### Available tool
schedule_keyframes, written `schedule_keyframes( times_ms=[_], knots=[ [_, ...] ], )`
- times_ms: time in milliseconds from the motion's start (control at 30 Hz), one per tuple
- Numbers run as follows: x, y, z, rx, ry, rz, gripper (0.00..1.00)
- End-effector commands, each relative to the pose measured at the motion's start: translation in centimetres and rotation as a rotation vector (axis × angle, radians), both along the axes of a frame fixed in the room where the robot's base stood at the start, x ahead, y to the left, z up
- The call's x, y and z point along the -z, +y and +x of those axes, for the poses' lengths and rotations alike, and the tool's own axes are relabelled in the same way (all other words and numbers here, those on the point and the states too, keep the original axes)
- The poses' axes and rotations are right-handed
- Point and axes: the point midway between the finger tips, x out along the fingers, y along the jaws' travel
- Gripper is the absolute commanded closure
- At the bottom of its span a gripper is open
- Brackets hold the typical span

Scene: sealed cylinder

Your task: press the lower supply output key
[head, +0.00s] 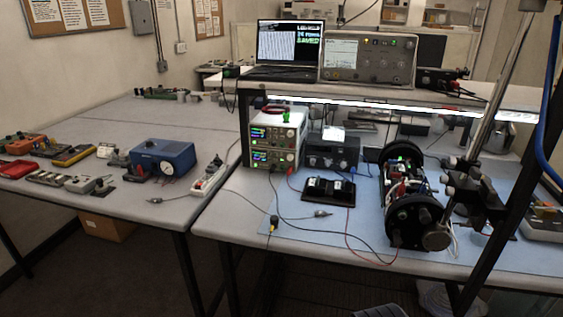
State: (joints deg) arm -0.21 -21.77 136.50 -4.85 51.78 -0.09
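The power supply (276,140) stands on the right bench, under the raised shelf. It looks like two white-fronted units, one above the other. The upper unit has a lit display (260,134), and the lower unit has a lit display (260,156). Knobs and small controls sit to the right of the displays. The lower unit's output key is too small to tell apart from the other controls. Red and black leads come from the lower front. I cannot make out my gripper in this view.
A black tray (328,192) lies in front of the supply on the blue mat (300,232). An open cylinder assembly (405,195) stands to the right, beside a metal pole (497,85). Leads cross the mat. A blue box (163,157) sits on the left bench.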

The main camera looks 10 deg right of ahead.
Motion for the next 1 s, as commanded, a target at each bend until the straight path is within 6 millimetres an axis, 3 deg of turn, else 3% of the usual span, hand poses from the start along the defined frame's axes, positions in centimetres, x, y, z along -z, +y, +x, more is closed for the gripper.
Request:
schedule_keyframes(
  times_ms=[1000],
  knots=[
    [0.00,0.00,0.00,0.000,0.000,0.000,0.97]
  ],
)
